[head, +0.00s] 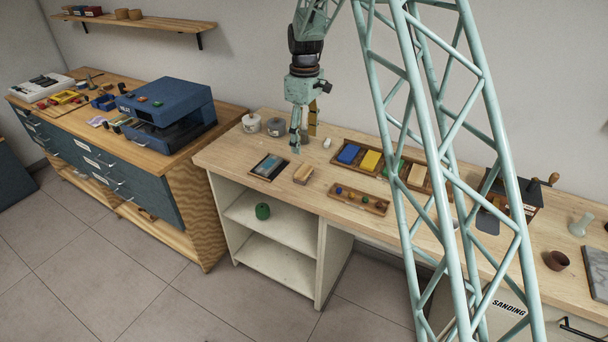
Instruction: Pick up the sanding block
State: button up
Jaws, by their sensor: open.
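A small tan block (303,173), which looks like the sanding block, lies on the light wooden bench top (230,158) near its front edge. It is between a dark-framed tray with a blue-grey inside (269,166) and a small wooden tray of little coloured balls (358,199). My gripper (296,148) points down above the bench, behind the block in the picture and apart from it. It is open, with nothing seen between the fingers. The fingers are small here, and their exact height above the bench is hard to tell.
Two lidded pots (251,123) stand left of my gripper, and a small white object (327,142) is right of it. A divided tray (346,168) holds blue, yellow, green and tan blocks. A blue machine (166,112) stands on the left cabinet.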

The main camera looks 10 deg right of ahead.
aim_at(304, 170)
jog(key=shift+w+f, duration=0.35)
jog(key=shift+f, duration=0.3)
jog(key=shift+f, duration=0.1)
jog(key=shift+f, duration=4.2)
jog(key=shift+a+f, duration=0.1)
jog(key=shift+f, duration=2.5)
jog(key=shift+s, duration=0.1)
jog(key=c, duration=1)
